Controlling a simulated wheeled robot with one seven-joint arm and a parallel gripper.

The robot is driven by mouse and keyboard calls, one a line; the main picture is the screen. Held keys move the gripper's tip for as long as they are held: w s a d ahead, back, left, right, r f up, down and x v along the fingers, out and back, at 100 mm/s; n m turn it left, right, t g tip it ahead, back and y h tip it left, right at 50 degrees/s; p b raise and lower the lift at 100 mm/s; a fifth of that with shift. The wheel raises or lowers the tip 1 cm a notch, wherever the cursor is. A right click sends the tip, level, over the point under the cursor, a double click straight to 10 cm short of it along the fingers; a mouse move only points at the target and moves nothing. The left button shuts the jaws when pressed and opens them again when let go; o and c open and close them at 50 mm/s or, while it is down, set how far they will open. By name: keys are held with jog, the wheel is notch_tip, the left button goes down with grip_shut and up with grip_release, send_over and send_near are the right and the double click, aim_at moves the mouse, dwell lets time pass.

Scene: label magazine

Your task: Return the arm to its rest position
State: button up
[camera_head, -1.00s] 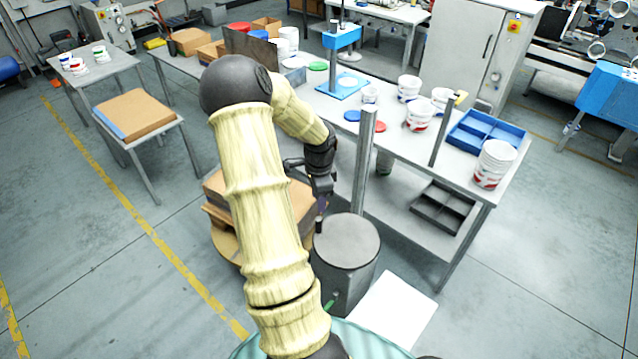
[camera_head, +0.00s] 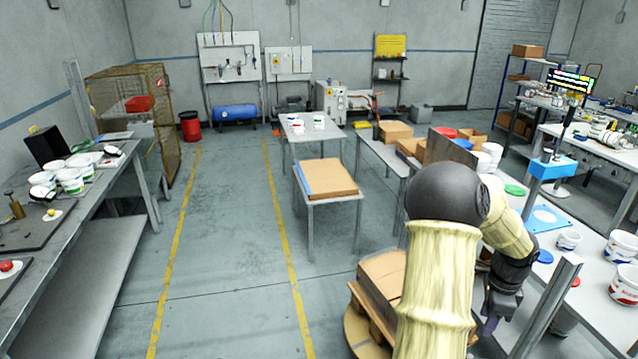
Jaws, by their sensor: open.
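My arm (camera_head: 442,265) is bent at a dark elbow joint at the lower right of the head view, beside the long work table (camera_head: 583,300). My gripper (camera_head: 489,324) hangs low at the end of the dark wrist, pointing down. It is open, with nothing visible in it, though its fingers are small and partly hidden. It is next to a grey upright post (camera_head: 545,305) and right of the stacked cardboard (camera_head: 381,280).
White tubs (camera_head: 622,247) and a blue stand (camera_head: 551,167) are on the table at right. A small table (camera_head: 312,201) with flat cardboard stands in the middle. A bench (camera_head: 75,225) with tubs is at left. The floor between the yellow lines is clear.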

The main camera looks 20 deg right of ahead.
jog(key=shift+w, duration=0.1)
jog(key=w+a+r+m+t+h+b, duration=0.15)
jog(key=w+a+m+t, duration=0.25)
jog(key=w+a+m, duration=0.45)
jog(key=w+a+r+m+t+h, duration=0.1)
jog(key=w+a+r+m+t, duration=0.2)
jog(key=w+a+m, duration=0.55)
jog(key=s+a+f+m+g+y+b, duration=0.1)
jog(key=s+a+f+m+g, duration=0.1)
jog(key=s+a+m, duration=0.4)
jog(key=s+a+f+m+g+y+b, duration=0.1)
jog(key=s+a+m, duration=0.6)
jog(key=a+m, duration=0.9)
jog(key=f+m+g, duration=0.1)
jog(key=m, duration=0.5)
jog(key=shift+a+f+m, duration=0.15)
jog(key=shift+a+m, duration=0.25)
jog(key=shift+y, duration=0.25)
